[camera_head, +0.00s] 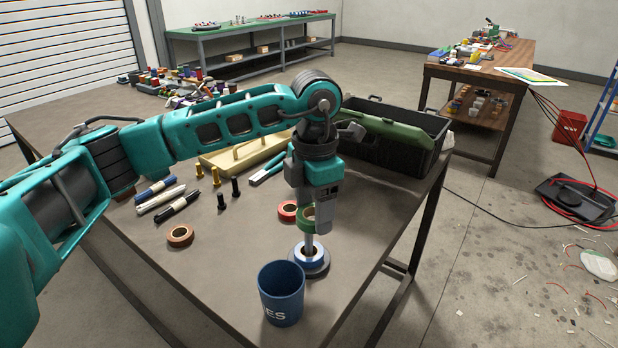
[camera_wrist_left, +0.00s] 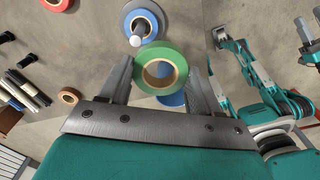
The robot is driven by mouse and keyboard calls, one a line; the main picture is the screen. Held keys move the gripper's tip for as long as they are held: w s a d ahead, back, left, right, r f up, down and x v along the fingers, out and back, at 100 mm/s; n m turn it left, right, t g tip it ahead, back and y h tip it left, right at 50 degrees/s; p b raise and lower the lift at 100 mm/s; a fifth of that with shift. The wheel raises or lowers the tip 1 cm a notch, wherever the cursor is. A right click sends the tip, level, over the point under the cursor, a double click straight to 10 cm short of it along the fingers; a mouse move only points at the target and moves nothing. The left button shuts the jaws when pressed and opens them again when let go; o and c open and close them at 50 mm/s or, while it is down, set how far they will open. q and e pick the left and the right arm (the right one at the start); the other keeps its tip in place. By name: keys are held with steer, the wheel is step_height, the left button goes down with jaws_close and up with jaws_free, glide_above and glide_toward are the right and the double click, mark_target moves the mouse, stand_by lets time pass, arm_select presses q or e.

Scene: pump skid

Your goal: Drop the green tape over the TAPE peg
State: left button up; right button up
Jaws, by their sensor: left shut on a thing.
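The green tape (camera_head: 307,217) is a roll held between the fingers of my left gripper (camera_head: 314,222), which points down over the table. In the left wrist view the green tape (camera_wrist_left: 160,71) sits between both fingers, its hole open. The upright peg (camera_head: 310,243) stands on a round base close below the gripper, with a blue tape (camera_head: 307,257) around its foot. In the wrist view the pale peg tip (camera_wrist_left: 136,40) shows beyond the green roll's upper left edge, outside its hole. No TAPE label is readable.
A blue cup (camera_head: 281,292) stands in front of the peg. A red tape (camera_head: 287,211) lies just behind it and a tan tape (camera_head: 180,235) to the left. Markers (camera_head: 160,197), black bolts (camera_head: 221,202) and a dark crate (camera_head: 395,145) are farther back. Teal arm parts (camera_wrist_left: 240,50) show at the wrist view's right.

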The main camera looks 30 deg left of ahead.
mark_target(309, 210)
arm_select(q)
steer(key=n, duration=0.2)
steer(key=w+r+n, duration=0.1)
steer(key=n, duration=0.2)
steer(key=a+n+p, duration=0.1)
steer(key=n, duration=0.1)
steer(key=shift+w+a+r, duration=0.1)
steer(key=shift+w+r, duration=0.1)
steer(key=n, duration=0.3)
steer(key=w+n+p, duration=0.1)
steer(key=n, duration=0.1)
steer(key=shift+a+r, duration=0.35)
steer(key=shift+a, duration=0.05)
steer(key=shift+w+a+r+n, duration=0.1)
steer(key=shift+w+a+n, duration=0.05)
steer(key=shift+n, duration=0.95)
steer(key=shift+f+b, duration=1.7)
steer(key=shift+f, duration=0.85)
arm_select(e)
steer(key=shift+s+d+f, duration=0.1)
steer(key=shift+s+f, duration=0.05)
steer(key=shift+f, duration=0.45)
steer(key=shift+s+d+f, duration=0.1)
steer(key=shift+s+f, duration=0.05)
steer(key=shift+f, duration=0.4)
steer(key=shift+w+r, duration=0.15)
steer(key=shift+r, duration=0.15)
